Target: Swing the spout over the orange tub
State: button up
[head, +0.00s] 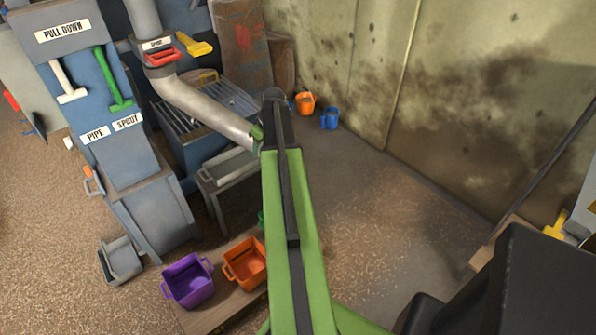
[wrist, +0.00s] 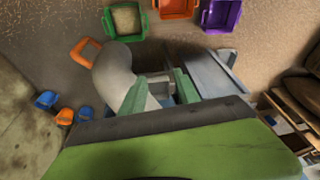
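The spout (head: 205,105) is a grey bent pipe coming down from the upper left in the head view. Its lower end is beside my gripper (head: 257,136), partly hidden by my arm.
A green tub (wrist: 125,19) is left of the orange one, mostly hidden by my arm in the head view. A blue cabinet with levers (head: 95,85) stands at left. Small orange (head: 305,103) and blue (head: 330,118) buckets are by the wall.

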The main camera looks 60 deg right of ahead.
jog(key=s+d+f+t+h+b, duration=0.1)
jog(key=s+d+f+b, duration=0.1)
jog(key=s+d, duration=1.2)
jog(key=shift+m, duration=0.3)
jog(key=b+x, duration=0.5)
jog(key=x, duration=0.1)
jog(key=w+d+b+x, duration=0.1)
jog(key=b+x, duration=0.4)
jog(key=x, duration=0.1)
jog(key=d+b+x, duration=0.1)
jog(key=b+x, duration=0.5)
jog(key=x, duration=0.1)
jog(key=shift+w+r, duration=0.35)
jog(key=shift+r, duration=0.3)
jog(key=shift+a, duration=0.1)
grip_shut()
